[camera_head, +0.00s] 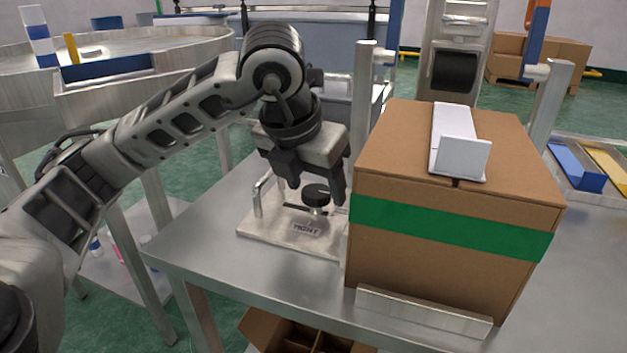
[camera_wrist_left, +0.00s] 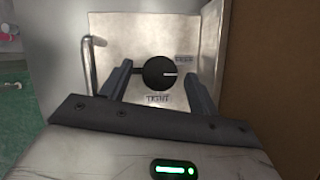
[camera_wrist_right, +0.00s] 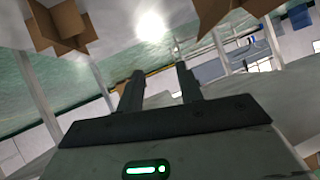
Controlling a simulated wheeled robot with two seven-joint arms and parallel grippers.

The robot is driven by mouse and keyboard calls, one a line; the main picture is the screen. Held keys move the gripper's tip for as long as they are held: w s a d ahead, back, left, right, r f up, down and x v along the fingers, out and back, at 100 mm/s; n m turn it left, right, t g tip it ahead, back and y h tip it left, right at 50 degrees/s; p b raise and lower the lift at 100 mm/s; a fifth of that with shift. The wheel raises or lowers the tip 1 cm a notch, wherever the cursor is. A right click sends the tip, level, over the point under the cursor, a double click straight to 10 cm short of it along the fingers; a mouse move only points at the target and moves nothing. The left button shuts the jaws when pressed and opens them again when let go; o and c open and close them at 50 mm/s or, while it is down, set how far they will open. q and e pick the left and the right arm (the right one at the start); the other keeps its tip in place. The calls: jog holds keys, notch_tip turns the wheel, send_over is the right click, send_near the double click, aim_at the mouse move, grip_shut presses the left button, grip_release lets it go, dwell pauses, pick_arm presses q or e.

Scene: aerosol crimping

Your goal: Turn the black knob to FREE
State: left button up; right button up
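The black knob (camera_head: 316,194) stands on a pale metal plate (camera_head: 262,235) on the steel table. In the left wrist view the round knob (camera_wrist_left: 157,73) has a white line pointing right. A label reading TIGHT (camera_wrist_left: 158,98) lies below it, and a smaller, blurred label (camera_wrist_left: 184,58) is at its upper right. My left gripper (camera_head: 318,198) points down at the knob from above. Its fingers (camera_wrist_left: 160,85) are open, one on each side of the knob, with gaps showing. My right gripper (camera_wrist_right: 159,80) shows only in the right wrist view, open with nothing between its fingers.
A large cardboard box (camera_head: 435,265) with a green band stands close to the right of the plate. A metal handle (camera_wrist_left: 92,65) rises at the plate's left. The table's left front part (camera_head: 215,245) is clear. An open carton (camera_head: 290,335) is below the table.

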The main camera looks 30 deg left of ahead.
pick_arm(q)
jog(key=shift+r, duration=0.1)
pick_arm(e)
jog(key=shift+r, duration=0.1)
pick_arm(q)
jog(key=shift+s+r, duration=0.1)
jog(key=shift+r, duration=0.25)
jog(key=p+v, duration=0.6)
jog(key=v, duration=0.9)
pick_arm(e)
jog(key=shift+h, duration=0.6)
jog(key=r, duration=0.1)
jog(key=s+d+r, duration=0.1)
jog(key=d+r, duration=0.1)
jog(key=shift+s+r, duration=0.15)
jog(key=shift+r, duration=0.25)
pick_arm(q)
jog(key=shift+d, duration=0.1)
pick_arm(e)
jog(key=shift+d+r, duration=0.1)
